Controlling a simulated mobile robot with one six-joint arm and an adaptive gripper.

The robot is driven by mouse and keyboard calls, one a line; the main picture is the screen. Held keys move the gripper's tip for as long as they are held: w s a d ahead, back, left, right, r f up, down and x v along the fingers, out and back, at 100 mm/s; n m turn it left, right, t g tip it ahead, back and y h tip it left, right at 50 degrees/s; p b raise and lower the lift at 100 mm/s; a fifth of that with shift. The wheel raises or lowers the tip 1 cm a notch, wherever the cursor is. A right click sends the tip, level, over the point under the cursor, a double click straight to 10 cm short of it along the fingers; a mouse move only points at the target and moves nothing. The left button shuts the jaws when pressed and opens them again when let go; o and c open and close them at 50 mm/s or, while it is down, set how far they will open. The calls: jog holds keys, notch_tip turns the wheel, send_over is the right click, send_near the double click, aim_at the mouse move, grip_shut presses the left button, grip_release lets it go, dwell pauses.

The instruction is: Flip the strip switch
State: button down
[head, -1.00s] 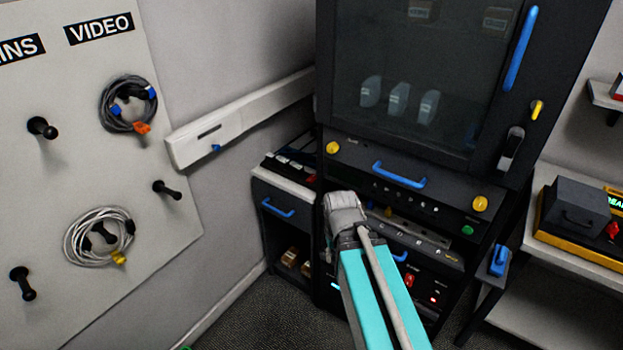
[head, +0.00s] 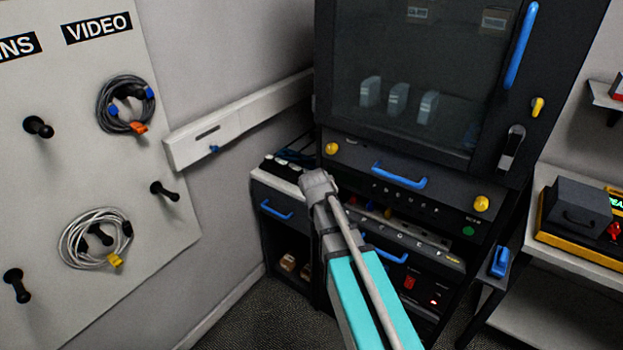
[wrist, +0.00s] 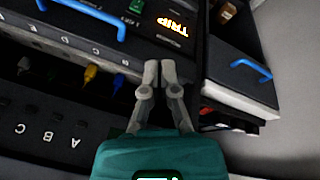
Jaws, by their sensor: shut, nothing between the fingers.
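A dark strip with several pale blocks (head: 283,162) lies at the back of the low cabinet's top (head: 285,181) in the head view. In the wrist view, pale blocks and a red patch (wrist: 208,112) show along that cabinet's edge. I cannot make out a switch lever or its position. My gripper (head: 318,180) is at the right end of the cabinet top, in front of the rack, and covers part of that area. In the wrist view my gripper (wrist: 160,68) has its fingers together and empty, left of the red patch. I cannot tell whether it touches anything.
The dark rack (head: 380,165) with blue handles and yellow knobs stands close on the right. A white wall rail (head: 235,125) runs behind the cabinet. A pegboard with coiled cables (head: 95,238) is at left. A lit TRIP sign (wrist: 172,25) shows in the wrist view.

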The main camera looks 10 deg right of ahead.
jog(key=w+a+r+m+t+h+b, duration=0.1)
jog(key=w+a+m+t+h, duration=0.1)
jog(key=w, duration=1.1)
jog(key=w+a+r+m+t+h+b, duration=0.1)
jog(key=w+a+r+m+t+h, duration=0.1)
jog(key=w, duration=1.1)
jog(key=shift+w+a+r+m+t+b, duration=0.15)
jog(key=shift+a+m+t+b, duration=0.15)
jog(key=shift+a+m+t, duration=0.4)
jog(key=b+x, duration=0.6)
jog(key=x, duration=0.4)
jog(key=shift+d+b, duration=0.15)
jog(key=shift+b, duration=0.15)
jog(key=shift+w+d+f+b, duration=0.15)
jog(key=shift+f+b, duration=1.6)
jog(key=shift+f, duration=0.15)
